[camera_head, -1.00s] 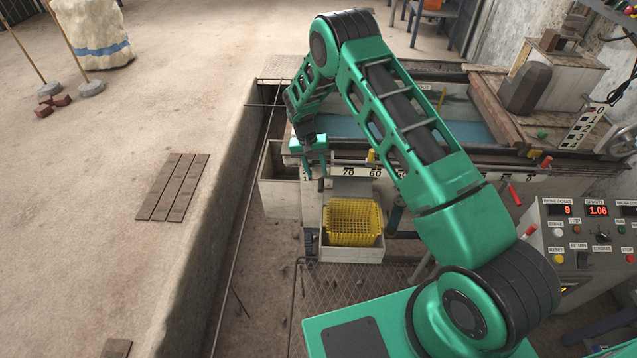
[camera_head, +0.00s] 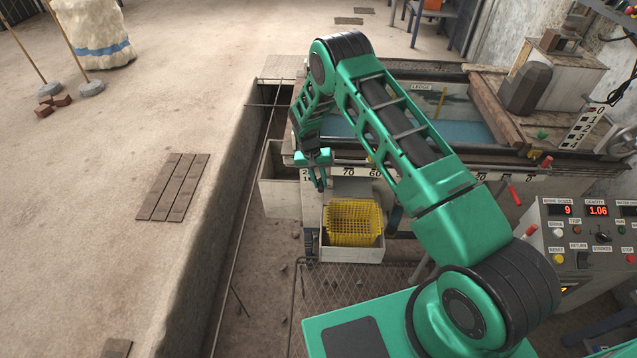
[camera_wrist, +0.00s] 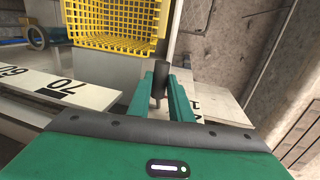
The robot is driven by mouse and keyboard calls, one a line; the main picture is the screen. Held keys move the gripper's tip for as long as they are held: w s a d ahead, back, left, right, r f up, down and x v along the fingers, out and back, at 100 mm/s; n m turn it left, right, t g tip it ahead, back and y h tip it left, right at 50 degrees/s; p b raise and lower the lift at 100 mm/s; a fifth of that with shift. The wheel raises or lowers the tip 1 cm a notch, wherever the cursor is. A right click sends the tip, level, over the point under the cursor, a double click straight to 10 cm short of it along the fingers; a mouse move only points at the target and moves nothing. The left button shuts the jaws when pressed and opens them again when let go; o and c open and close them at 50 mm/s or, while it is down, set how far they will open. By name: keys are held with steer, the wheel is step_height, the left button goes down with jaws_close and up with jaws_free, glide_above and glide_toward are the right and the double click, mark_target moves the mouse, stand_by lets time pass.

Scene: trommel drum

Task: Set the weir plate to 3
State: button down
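My gripper (camera_head: 319,180) is low at the left end of the long machine's front, beside a short white scale (camera_head: 306,175) marked 1 and 2. In the wrist view my gripper (camera_wrist: 160,85) has its two green fingers either side of a dark upright handle (camera_wrist: 160,76). I cannot tell whether both fingers touch it. The white scale (camera_wrist: 212,104) lies just right of the fingers there, partly covered by the right one. The weir plate itself cannot be made out, nor can its setting be read.
A ruler strip (camera_head: 355,172) marked 70 and 60 runs along the machine's front edge. A control panel (camera_head: 590,245) stands at the right. A pit edge (camera_head: 235,190) runs along the left.

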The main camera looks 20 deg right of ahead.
step_height(320, 180, up, 8)
steer(key=shift+w+a+r, duration=0.1)
stand_by(0.4)
steer(key=c, duration=1.6)
jaws_free()
steer(key=shift+r, duration=0.15)
steer(key=shift+w+a+r, duration=0.1)
steer(key=shift+a+r, duration=0.15)
steer(key=shift+r, duration=1)
steer(key=shift+w+a+r, duration=0.1)
steer(key=shift+a+r, duration=0.15)
steer(key=shift+r, duration=1)
steer(key=shift+w+a+r, duration=0.1)
steer(key=shift+a+r, duration=0.15)
steer(key=shift+r, duration=1)
